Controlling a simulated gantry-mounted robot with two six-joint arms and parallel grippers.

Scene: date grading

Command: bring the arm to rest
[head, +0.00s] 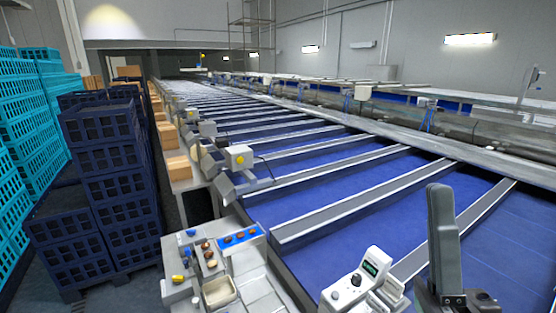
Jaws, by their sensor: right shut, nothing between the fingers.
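My right gripper (441,196) shows at the lower right as a dark grey upright shape with black parts at its base. It is shut and empty, raised in front of the blue conveyor belt (345,158). It seems to touch nothing, though its lower part is cut off by the frame edge. My left gripper is not in view.
A workbench (258,285) at the bottom holds a blue tray (255,231) with several dates, a beige dish (219,292) and small items. A white device with a green display (371,267) stands left of my right gripper. Dark blue crates (110,160) are stacked at left.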

